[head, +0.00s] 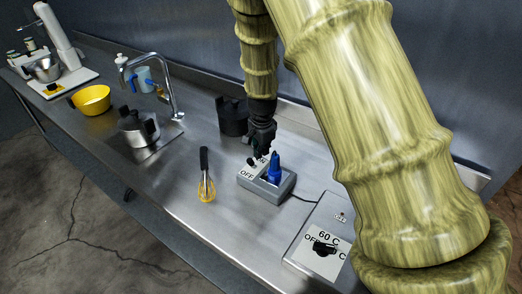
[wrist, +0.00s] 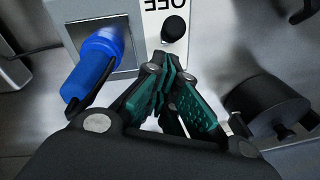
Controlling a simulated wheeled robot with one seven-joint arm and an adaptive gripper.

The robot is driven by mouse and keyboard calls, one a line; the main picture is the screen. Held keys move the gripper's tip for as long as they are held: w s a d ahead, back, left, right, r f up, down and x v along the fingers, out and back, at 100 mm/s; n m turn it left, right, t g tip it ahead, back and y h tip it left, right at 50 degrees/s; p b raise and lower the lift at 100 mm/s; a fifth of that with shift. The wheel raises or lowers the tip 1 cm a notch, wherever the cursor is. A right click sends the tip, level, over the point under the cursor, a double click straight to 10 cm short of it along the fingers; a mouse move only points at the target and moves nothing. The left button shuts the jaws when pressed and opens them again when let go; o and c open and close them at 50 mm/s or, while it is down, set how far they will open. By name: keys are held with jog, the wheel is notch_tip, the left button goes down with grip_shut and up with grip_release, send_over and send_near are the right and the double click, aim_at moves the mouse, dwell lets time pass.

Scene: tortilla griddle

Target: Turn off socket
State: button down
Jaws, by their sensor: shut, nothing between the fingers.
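The socket (head: 262,193) is a grey box on the steel counter, with a blue plug (head: 274,170) standing in its square recess. A white panel on its left part reads OFF and carries a small black switch knob (head: 252,162). My gripper (head: 260,156) is just above the socket, close to the knob and the plug. In the wrist view, my shut, empty fingers (wrist: 162,64) point toward the round black knob (wrist: 174,29), beside the blue plug (wrist: 98,60). I cannot tell whether the fingertips touch the knob.
A griddle box (head: 310,235) with a black dial (head: 324,249) is to the right, joined by a cable. The sink, kettle and yellow bowl (head: 91,100) are farther left.

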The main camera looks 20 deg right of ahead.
jog(key=shift+r+p, duration=0.55)
jog(key=shift+r, duration=0.2)
jog(key=shift+a, duration=0.15)
notch_tip(320, 180, up, 11)
jog(key=s+d+b, duration=0.1)
jog(key=d+b, duration=0.1)
jog(key=shift+s+d, duration=0.15)
jog(key=shift+d, duration=0.1)
dwell(0.3)
jog(key=shift+r, duration=0.1)
dwell(0.3)
